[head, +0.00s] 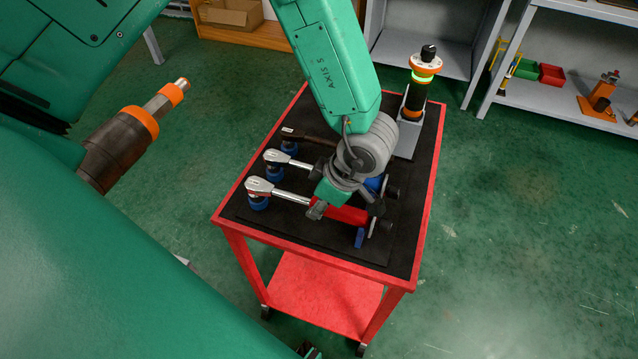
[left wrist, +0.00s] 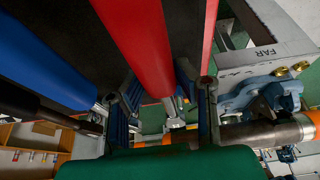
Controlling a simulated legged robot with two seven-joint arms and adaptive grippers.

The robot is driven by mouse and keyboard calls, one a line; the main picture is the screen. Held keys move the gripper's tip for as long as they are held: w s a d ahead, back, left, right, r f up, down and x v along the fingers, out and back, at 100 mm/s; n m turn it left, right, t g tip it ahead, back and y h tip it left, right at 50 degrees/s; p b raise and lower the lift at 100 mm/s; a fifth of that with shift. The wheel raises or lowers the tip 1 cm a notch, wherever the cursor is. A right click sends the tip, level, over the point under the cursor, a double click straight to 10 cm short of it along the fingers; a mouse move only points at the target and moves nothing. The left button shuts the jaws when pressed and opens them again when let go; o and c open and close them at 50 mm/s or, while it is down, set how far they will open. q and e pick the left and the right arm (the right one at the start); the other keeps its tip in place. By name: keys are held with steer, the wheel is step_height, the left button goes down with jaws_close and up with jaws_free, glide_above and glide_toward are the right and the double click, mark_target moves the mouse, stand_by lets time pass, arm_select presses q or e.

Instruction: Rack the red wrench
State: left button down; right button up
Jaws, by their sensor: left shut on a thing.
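The red wrench (head: 345,214) has a red handle and a silver ratchet head, and lies along the front of the cart's black top. Its head is at a blue support (head: 258,202), and another blue support stands near its handle end. My left gripper (head: 345,198) is over the handle's inner end, shut on the wrench and partly hidden by its own wrist. In the left wrist view the red wrench (left wrist: 150,45) runs between the fingers of my left gripper (left wrist: 167,105). My right gripper is not seen.
A silver wrench (head: 290,160) and a dark-handled wrench (head: 305,134) lie behind the red one. A lamp-topped black cylinder (head: 414,98) stands at the cart's back right. A pipe with orange collars (head: 120,140) is at left. The wrist view shows a blue vise (left wrist: 265,92) beside a FAR plate (left wrist: 270,52).

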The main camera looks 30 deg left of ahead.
arm_select(q)
steer(key=shift+f, duration=0.1)
stand_by(0.3)
steer(key=c, duration=1.2)
jaws_free()
steer(key=shift+o, duration=0.2)
steer(key=shift+d+r, duration=0.15)
steer(key=shift+r, duration=0.15)
steer(key=v, duration=1.1)
steer(key=shift+w+d+r, duration=0.1)
steer(key=shift+d+r, duration=0.05)
